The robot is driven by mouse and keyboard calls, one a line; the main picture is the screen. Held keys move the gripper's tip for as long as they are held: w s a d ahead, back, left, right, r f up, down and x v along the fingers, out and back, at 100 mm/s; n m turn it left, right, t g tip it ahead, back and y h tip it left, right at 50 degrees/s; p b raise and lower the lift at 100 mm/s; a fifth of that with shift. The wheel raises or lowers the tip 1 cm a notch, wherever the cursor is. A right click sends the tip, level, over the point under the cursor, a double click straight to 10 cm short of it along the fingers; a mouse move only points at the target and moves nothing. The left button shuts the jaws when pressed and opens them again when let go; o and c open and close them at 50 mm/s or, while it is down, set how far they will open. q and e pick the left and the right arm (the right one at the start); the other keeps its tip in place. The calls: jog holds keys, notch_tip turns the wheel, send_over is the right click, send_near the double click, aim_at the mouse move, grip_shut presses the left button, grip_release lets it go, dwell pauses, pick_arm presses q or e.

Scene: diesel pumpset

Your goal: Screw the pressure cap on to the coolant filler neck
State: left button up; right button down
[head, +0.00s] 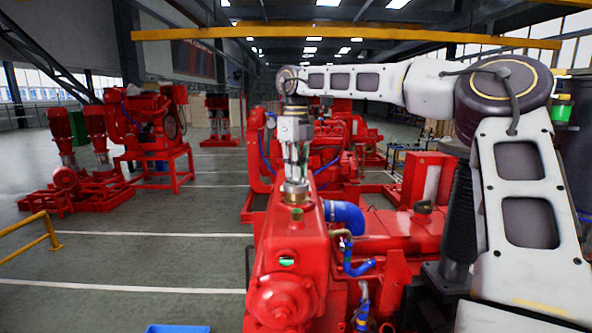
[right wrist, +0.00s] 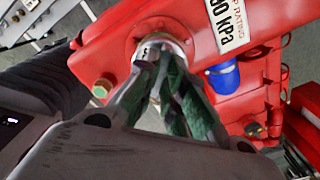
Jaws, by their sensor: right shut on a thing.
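The silver pressure cap (head: 295,187) sits at the coolant filler neck (head: 295,198) on top of the red tank (head: 300,240). My right gripper (head: 295,178) points straight down from above and is shut on the cap. In the right wrist view my right gripper (right wrist: 163,62) has its fingertips on the cap (right wrist: 160,40), which is over the round opening in the red top. The fingers hide part of the cap and neck, so I cannot tell how far the thread is engaged. My left gripper is not in view.
A brass plug (right wrist: 102,88) stands on the tank top beside the neck. A blue hose (head: 346,214) leaves the tank on its right. The red engine (head: 400,232) lies to the right. A blue tray (head: 177,328) is at the bottom edge.

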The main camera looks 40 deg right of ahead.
jog(key=shift+p, duration=0.35)
jog(key=shift+f, duration=0.2)
dwell(1.4)
jog(key=m, duration=0.4)
jog(key=shift+s, duration=0.1)
jog(key=shift+m, duration=2.5)
jog(key=shift+m, duration=0.3)
jog(key=shift+m+p, duration=0.5)
jog(key=shift+m, duration=2.8)
